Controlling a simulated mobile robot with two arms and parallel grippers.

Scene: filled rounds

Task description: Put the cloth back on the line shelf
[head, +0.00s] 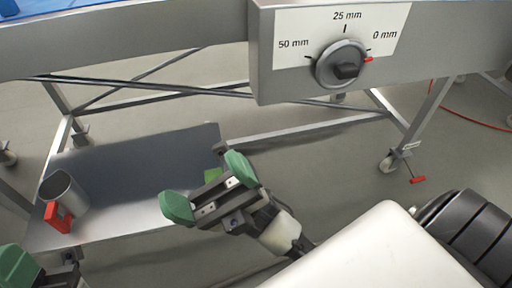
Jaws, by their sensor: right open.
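The line shelf (130,165) is a flat grey metal shelf low under the line frame, at the left of the head view. A small light-green patch (212,175) shows at the shelf's right end, just behind my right gripper; it may be the cloth, but most of it is hidden. My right gripper (209,188) has dark green fingertips spread wide apart, with nothing seen held between them. It is in front of the shelf's right part. My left gripper (18,268) shows only as a green fingertip at the lower left edge.
A grey metal cup (66,190) with a red part (58,217) stands at the shelf's left end. A dial (343,66) with its red mark near 0 mm is on the panel above. A caster with a red lever (417,180) stands at right. The shelf's middle is clear.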

